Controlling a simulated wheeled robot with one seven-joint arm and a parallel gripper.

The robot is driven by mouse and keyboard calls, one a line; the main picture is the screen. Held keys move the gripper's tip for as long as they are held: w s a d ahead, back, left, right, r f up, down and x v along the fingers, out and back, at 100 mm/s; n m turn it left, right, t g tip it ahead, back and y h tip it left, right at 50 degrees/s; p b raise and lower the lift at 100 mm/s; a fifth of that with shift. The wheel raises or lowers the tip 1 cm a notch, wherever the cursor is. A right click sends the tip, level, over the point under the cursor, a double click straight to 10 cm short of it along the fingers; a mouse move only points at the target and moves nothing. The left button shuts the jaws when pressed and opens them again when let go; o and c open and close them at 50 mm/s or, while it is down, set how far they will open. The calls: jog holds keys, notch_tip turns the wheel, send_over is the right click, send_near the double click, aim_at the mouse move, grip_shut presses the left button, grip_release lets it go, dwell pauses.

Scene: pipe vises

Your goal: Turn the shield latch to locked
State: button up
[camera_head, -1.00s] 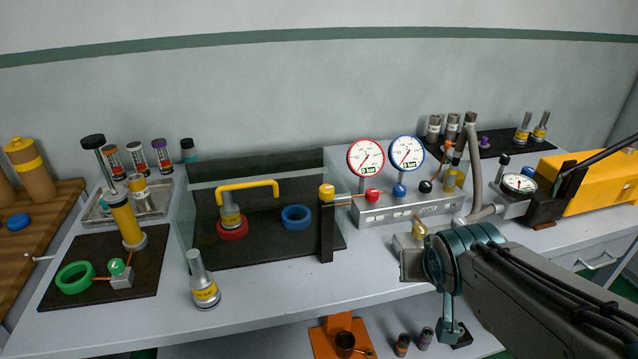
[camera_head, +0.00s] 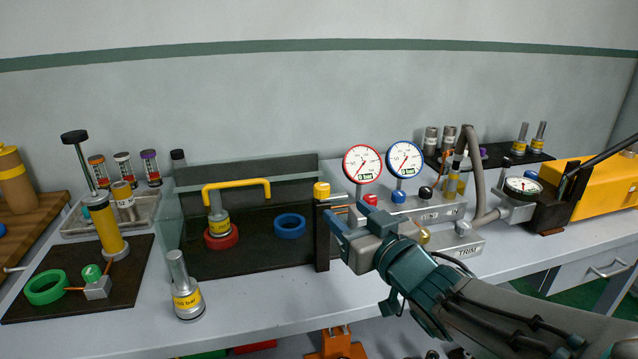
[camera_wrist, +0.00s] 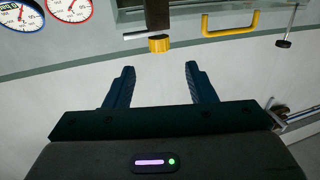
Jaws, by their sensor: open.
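The shield latch appears to be the yellow knob (camera_head: 321,190) on top of a dark post (camera_head: 322,240) at the right front corner of the clear shield. A short bar sticks out to the right from below the knob. The shield (camera_head: 185,215) has a yellow handle (camera_head: 236,184). My gripper (camera_head: 335,222) is open and empty, just right of the post and below the knob in the head view. In the wrist view, the yellow knob (camera_wrist: 159,44) lies ahead of and between my open fingers (camera_wrist: 160,85), apart from them. The yellow handle (camera_wrist: 231,24) shows to its right.
A red-rimmed gauge (camera_head: 362,164) and a blue-rimmed gauge (camera_head: 405,159) stand on a grey manifold (camera_head: 425,209) behind my gripper. A silver-and-yellow cylinder (camera_head: 185,290) stands at the bench's front. The bench between it and the post is clear.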

aim_at(318, 185)
jog(key=x, duration=1.2)
jog(key=shift+w+a, duration=0.1)
jog(key=shift+w, duration=0.1)
jog(key=c, duration=1)
